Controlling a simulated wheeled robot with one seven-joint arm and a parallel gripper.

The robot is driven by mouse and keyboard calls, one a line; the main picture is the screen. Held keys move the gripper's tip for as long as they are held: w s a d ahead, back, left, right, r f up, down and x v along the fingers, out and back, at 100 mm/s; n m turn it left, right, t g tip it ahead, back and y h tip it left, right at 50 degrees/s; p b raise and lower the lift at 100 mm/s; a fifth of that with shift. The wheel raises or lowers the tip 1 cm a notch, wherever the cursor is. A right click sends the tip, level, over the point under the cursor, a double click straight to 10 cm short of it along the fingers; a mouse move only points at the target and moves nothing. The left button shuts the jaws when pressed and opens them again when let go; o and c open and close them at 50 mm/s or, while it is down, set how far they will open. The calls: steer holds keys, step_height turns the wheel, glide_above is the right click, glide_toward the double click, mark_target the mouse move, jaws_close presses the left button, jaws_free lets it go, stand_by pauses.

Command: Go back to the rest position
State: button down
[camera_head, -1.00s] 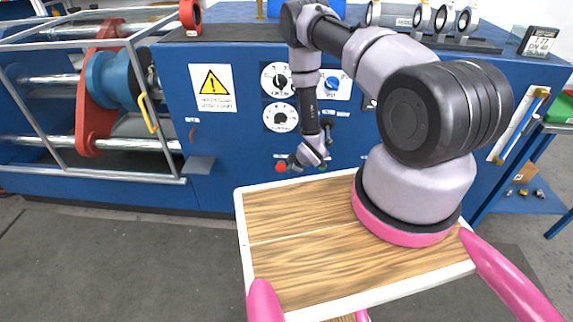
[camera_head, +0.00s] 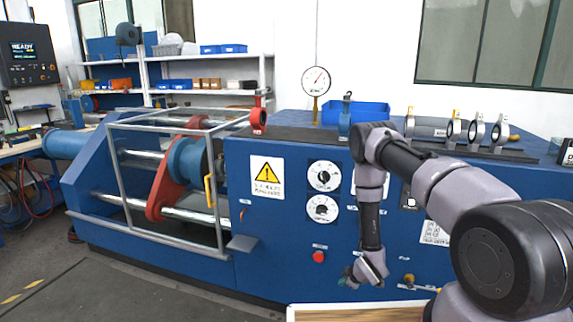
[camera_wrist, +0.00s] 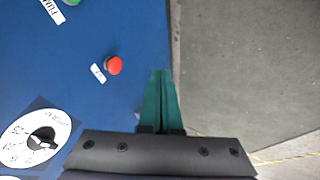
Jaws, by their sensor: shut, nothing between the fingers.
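My gripper (camera_head: 350,278) hangs at the lower end of my folded arm, in front of the blue machine's front panel in the head view. It is to the right of and a little below the red button (camera_head: 318,257). In the wrist view the green fingers of my gripper (camera_wrist: 163,75) are together, with nothing between them. The red button (camera_wrist: 114,65) is to their left, apart from them. The fingertips point past the edge of the blue panel, with grey floor to the right.
The blue machine (camera_head: 275,230) fills the middle, with dials, a warning sign and a metal guard frame (camera_head: 150,235) at left. Ring-shaped valves (camera_head: 476,132) and a blue bin (camera_head: 368,112) stand on top. Grey floor (camera_head: 110,290) is open at lower left.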

steer(key=w+d+r+m, duration=0.1)
steer(key=w+r, duration=0.2)
steer(key=r, duration=0.4)
steer(key=w+d+r+m+h, duration=0.1)
steer(key=w+r+m, duration=0.1)
steer(key=r, duration=0.4)
steer(key=w+d+r+m, duration=0.1)
steer(key=w+r, duration=0.2)
steer(key=r, duration=0.4)
step_height(320, 180, up, 22)
steer(key=s+d+m+h, duration=0.1)
steer(key=s+d+m, duration=0.1)
steer(key=m, duration=0.3)
steer(key=s+d+r+m, duration=0.1)
steer(key=s+r+m, duration=0.1)
steer(key=s+r, duration=0.65)
steer(key=s+r+m, duration=0.3)
steer(key=s+r, duration=0.3)
steer(key=r, duration=0.5)
steer(key=s+a+r+m, duration=0.1)
steer(key=s+r, duration=0.2)
steer(key=s, duration=0.6)
steer(key=s+a+r+m+y, duration=0.1)
steer(key=s+r, duration=0.3)
steer(key=s, duration=0.6)
steer(key=shift+a+r+m, duration=0.15)
steer(key=shift+r+m, duration=0.05)
steer(key=shift+m, duration=0.5)
